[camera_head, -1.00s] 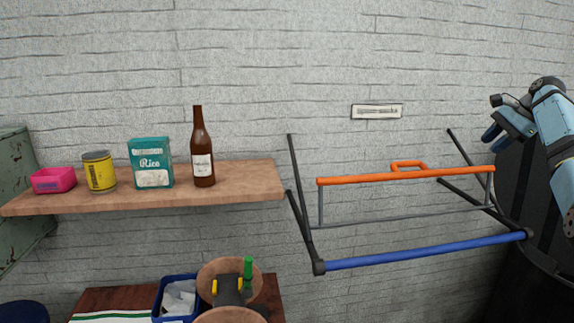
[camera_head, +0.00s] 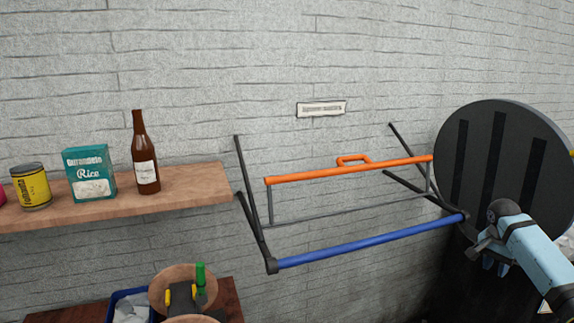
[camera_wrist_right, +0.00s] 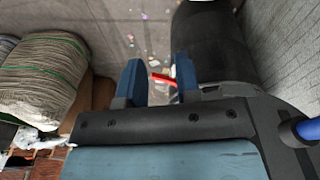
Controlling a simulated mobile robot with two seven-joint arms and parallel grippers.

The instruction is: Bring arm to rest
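My right arm comes in from the lower right of the head view, and its gripper (camera_head: 495,264) points down in front of a dark round-topped object. In the right wrist view, the two blue fingers of that gripper (camera_wrist_right: 158,78) stand apart with a gap between them. Nothing is held; a small red item (camera_wrist_right: 163,79) shows beyond the gap, seemingly lower down. My left gripper is not in view.
A rack with an orange bar (camera_head: 330,172) and a blue bar (camera_head: 365,244) stands left of the gripper. The black round object (camera_head: 465,150) is close behind it. A wooden shelf (camera_head: 200,190) holds a brown bottle (camera_head: 146,170), rice box (camera_head: 90,173) and yellow can (camera_head: 31,187).

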